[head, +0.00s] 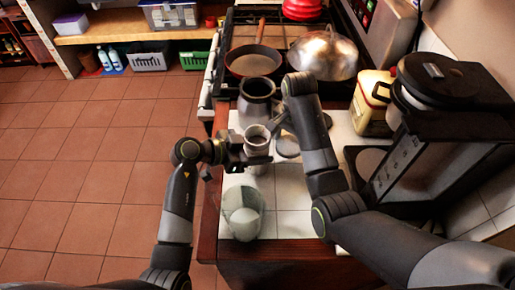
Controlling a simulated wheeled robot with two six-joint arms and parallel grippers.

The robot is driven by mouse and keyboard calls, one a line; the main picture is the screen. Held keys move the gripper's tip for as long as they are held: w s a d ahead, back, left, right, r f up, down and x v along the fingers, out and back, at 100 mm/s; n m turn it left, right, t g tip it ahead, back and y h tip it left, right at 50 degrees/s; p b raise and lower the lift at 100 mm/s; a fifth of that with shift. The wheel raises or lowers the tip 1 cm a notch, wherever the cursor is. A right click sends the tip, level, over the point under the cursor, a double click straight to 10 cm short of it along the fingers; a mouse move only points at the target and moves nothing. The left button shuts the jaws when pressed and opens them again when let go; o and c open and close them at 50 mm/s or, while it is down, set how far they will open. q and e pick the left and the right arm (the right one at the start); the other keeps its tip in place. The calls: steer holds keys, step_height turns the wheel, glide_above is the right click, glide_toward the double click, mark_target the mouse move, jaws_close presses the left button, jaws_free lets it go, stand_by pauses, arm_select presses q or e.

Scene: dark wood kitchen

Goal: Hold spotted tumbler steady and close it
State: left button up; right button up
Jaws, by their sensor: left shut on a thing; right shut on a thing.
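The tumbler (257,146) is a small pale upright cup with its dark mouth open to the top, above the white tiled counter (293,194). Its spots are too small to make out. My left gripper (243,156) comes in from the left and is shut on the tumbler's side. My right gripper (281,128) is just to the right of the tumbler, shut on a grey round lid (288,147). The lid is beside the tumbler, off its mouth. The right fingertips are partly hidden by the arm.
A greenish glass vessel (243,219) stands at the counter's front left. A dark pot (258,92) is close behind the tumbler. A pan (253,63) and a metal dome (323,54) sit on the stove. A black appliance (434,160) crowds the right.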

arm_select(q)
steer(key=o, duration=1.5)
steer(key=shift+f, duration=0.1)
steer(key=b+v, duration=0.1)
steer(key=v, duration=1.1)
steer(key=shift+s, duration=0.1)
steer(key=shift+r, duration=0.25)
